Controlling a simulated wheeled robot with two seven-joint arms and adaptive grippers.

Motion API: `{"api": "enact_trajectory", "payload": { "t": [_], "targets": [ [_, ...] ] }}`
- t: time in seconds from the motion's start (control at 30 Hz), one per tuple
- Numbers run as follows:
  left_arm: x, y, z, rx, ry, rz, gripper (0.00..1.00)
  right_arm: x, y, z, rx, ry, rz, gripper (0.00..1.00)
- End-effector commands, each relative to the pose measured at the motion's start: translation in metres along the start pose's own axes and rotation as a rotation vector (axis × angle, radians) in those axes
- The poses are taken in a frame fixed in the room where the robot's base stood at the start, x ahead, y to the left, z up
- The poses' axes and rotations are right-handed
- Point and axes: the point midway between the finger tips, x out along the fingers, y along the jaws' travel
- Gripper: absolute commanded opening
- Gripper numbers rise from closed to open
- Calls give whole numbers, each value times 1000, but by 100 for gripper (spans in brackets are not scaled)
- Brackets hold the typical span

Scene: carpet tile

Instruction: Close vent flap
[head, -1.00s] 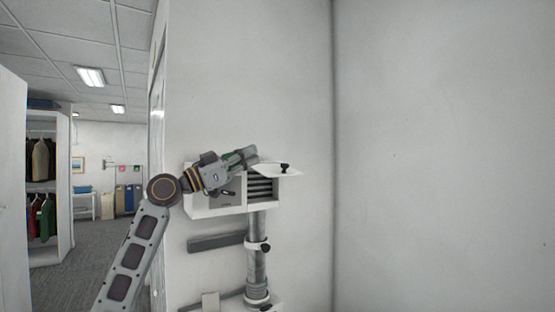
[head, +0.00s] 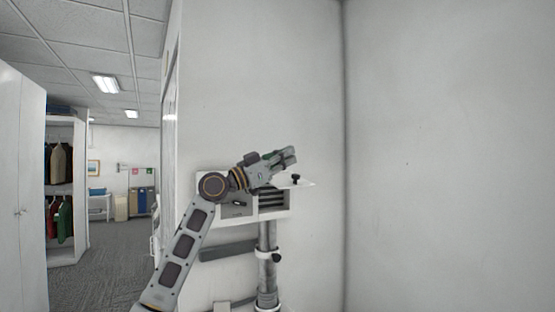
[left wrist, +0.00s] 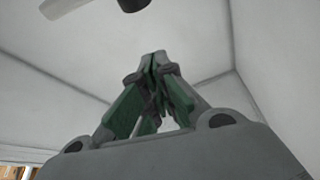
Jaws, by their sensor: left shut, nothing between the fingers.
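The vent flap (head: 307,184) is a thin white plate with a black knob. It stands out from the front of a white wall box, roughly level, above the dark slatted vent opening (head: 272,201). My left gripper (head: 292,152) is shut and empty, just above the flap in the head view. Whether it touches the flap I cannot tell. In the left wrist view the closed green and grey fingers (left wrist: 158,55) point up the picture. A black round piece (left wrist: 133,4), likely the knob, is cut off at the top edge there. My right gripper is not in view.
The white box (head: 238,214) is on the wall, with a grey pipe (head: 267,262) and dark clamp knob below. A blank wall (head: 440,160) stands at right. An open wardrobe (head: 66,200) and carpeted floor (head: 105,265) lie at left.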

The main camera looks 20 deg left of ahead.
Motion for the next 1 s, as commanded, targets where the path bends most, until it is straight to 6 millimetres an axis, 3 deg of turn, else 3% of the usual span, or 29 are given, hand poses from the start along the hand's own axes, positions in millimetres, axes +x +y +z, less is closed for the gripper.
{"api": "enact_trajectory", "payload": {
  "t": [0.17, 0.37, 0.7, 1.0],
  "targets": [
    [15, 0, -1, 0, -1, 0, 0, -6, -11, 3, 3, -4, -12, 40],
    [8, 0, 14, 0, -2, -1, 0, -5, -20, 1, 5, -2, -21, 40],
    [1, 0, 34, 0, -2, -1, 0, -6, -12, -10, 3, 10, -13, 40],
    [-1, 0, 38, 0, 0, -1, 0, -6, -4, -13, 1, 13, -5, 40]
  ]
}}
